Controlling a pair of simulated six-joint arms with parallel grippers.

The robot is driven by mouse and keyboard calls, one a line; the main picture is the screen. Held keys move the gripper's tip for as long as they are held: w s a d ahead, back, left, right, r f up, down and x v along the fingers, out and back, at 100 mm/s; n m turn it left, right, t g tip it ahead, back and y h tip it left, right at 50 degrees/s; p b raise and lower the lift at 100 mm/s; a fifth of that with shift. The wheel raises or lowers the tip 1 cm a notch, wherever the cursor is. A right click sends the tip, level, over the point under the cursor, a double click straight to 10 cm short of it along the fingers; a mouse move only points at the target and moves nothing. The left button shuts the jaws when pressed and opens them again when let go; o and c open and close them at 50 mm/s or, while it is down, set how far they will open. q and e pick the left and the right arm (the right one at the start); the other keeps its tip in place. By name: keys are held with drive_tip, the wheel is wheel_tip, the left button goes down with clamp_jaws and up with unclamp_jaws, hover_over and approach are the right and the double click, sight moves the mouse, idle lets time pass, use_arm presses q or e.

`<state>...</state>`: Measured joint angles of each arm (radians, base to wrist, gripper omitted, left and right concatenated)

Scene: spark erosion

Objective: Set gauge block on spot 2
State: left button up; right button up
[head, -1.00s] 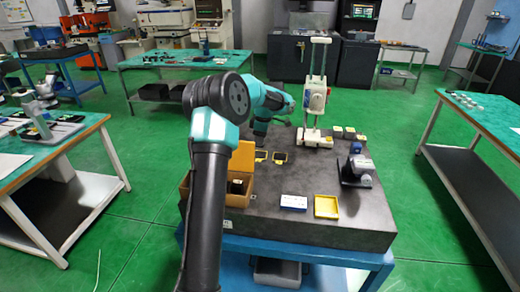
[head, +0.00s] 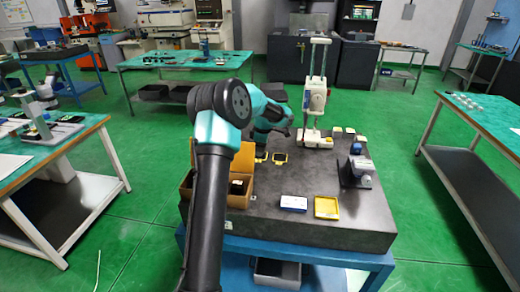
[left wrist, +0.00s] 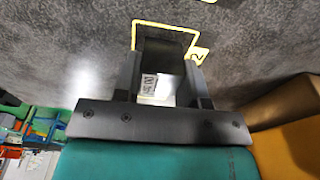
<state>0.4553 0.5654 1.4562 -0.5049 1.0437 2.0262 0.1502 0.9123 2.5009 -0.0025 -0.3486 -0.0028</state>
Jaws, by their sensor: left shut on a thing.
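The gauge block (left wrist: 155,86) is a small pale metallic block with dark markings. My left gripper (left wrist: 160,84) is shut on it, one dark finger on each side. Spot 2 (left wrist: 165,23) is a yellow outline with the number 2 beside it on the dark grey plate. In the left wrist view the gripper and block overlap the outline's near side; I cannot tell whether the block touches the plate. In the head view my left gripper (head: 262,149) is low by the yellow outlines, and the block is hidden. My right gripper is not in view.
A brown open box (head: 240,201) stands on the plate (head: 290,226) near my left arm. A white gauge stand (head: 316,98) rises behind the spots. A blue and white case (head: 293,203), a yellow tray (head: 326,207) and a dark device (head: 357,172) stand to the right.

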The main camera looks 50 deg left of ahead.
use_arm(q)
drive_tip(key=shift+f, duration=0.1)
drive_tip(key=o, duration=1.2)
drive_tip(key=r, duration=0.8)
drive_tip(key=w+d+r, duration=0.1)
drive_tip(key=r, duration=0.3)
drive_tip(key=shift+r, duration=0.1)
